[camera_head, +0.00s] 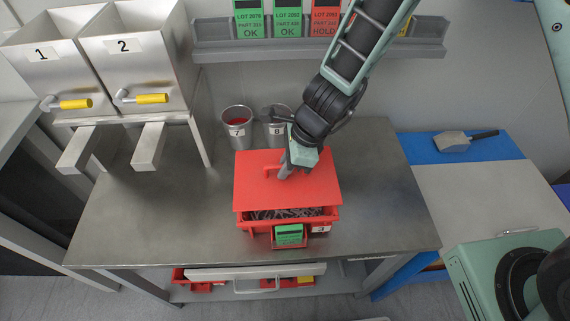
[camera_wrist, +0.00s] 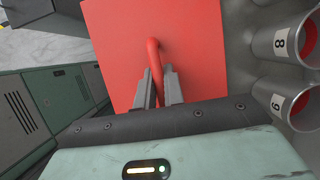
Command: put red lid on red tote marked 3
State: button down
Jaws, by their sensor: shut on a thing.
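The red lid (camera_head: 258,190) is a flat square panel with a bar handle. My gripper (camera_head: 285,172) is shut on that handle; in the wrist view the fingers (camera_wrist: 160,88) close around the red handle, with the lid (camera_wrist: 195,30) beyond. The lid lies over the red tote (camera_head: 248,222). Grey metal parts (camera_head: 290,213) show in a gap between the lid's front edge and the tote's front rim. I cannot tell whether the lid touches the tote.
The tote stands on a grey metal bench (camera_head: 170,215). Metal cups marked 7 (camera_head: 238,130) and 8 (camera_head: 277,133) stand behind it. Two hoppers (camera_head: 145,58) are at the left. A scoop (camera_head: 455,141) lies on a blue surface at the right. The bench left of the tote is clear.

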jog(key=shift+f+b, duration=1.85)
jog(key=shift+f, duration=0.3)
jog(key=shift+f+b, duration=0.35)
jog(key=shift+f, duration=0.05)
jog(key=c, duration=1.4)
grip_release()
jog(key=shift+r, duration=0.1)
jog(key=p+v, duration=0.4)
jog(key=v, duration=1.3)
jog(key=s+d+r+n+h+b, duration=0.1)
jog(key=s+d+n+h+b, duration=0.1)
jog(key=s+n, duration=0.7)
jog(key=s+d+r+n+h+b, duration=0.1)
jog(key=s+n, duration=0.7)
jog(key=n, duration=0.8)
jog(key=shift+s+d+r+n+h+b, duration=0.25)
jog(key=shift+s+d+n+h+b, duration=0.15)
jog(key=shift+b, duration=0.45)
